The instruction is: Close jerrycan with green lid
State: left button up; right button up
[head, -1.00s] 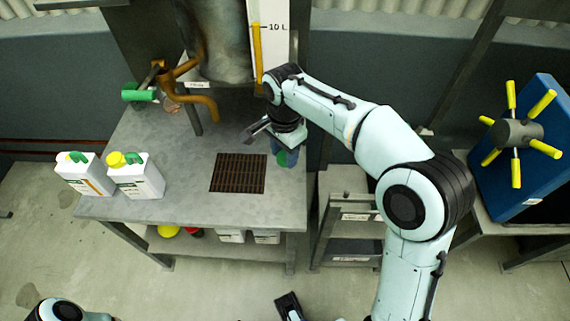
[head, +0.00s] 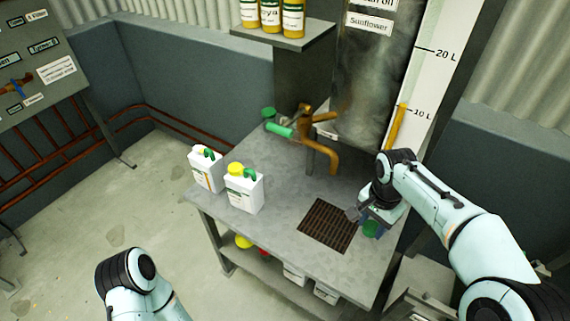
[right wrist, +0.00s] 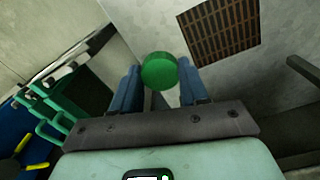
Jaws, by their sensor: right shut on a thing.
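Two white jerrycans with green handles stand side by side at the left of the grey table. The nearer jerrycan (head: 244,193) has a yellow lid (head: 236,169) on top. The farther jerrycan (head: 206,173) shows no green lid on it; its opening is too small to make out. My right gripper (head: 368,226) is over the table's right end, well right of both jerrycans. It is shut on a green lid (right wrist: 159,70), held between the blue fingertips. The green lid also shows in the head view (head: 371,229). My left gripper is outside the frames.
A dark grate (head: 328,225) is set in the table (head: 285,180), between the jerrycans and my right gripper. A brown tap spout (head: 325,158) with a green handle overhangs the table behind. Lids and boxes lie on the lower shelf. The tabletop beside the jerrycans is clear.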

pick_arm(q)
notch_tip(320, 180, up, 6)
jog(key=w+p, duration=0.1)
jog(key=p, duration=0.3)
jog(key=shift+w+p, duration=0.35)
pick_arm(e)
jog(key=a+f+n, duration=0.1)
jog(key=n, duration=0.2)
jog(key=w+a+f+n, duration=0.1)
jog(key=f+n, duration=0.1)
jog(key=n, duration=0.1)
jog(key=a+f+n, duration=0.1)
jog(key=n, duration=0.2)
jog(key=shift+w+a+f+n, duration=0.15)
jog(key=shift+w+f+n, duration=0.05)
jog(key=shift+n, duration=0.1)
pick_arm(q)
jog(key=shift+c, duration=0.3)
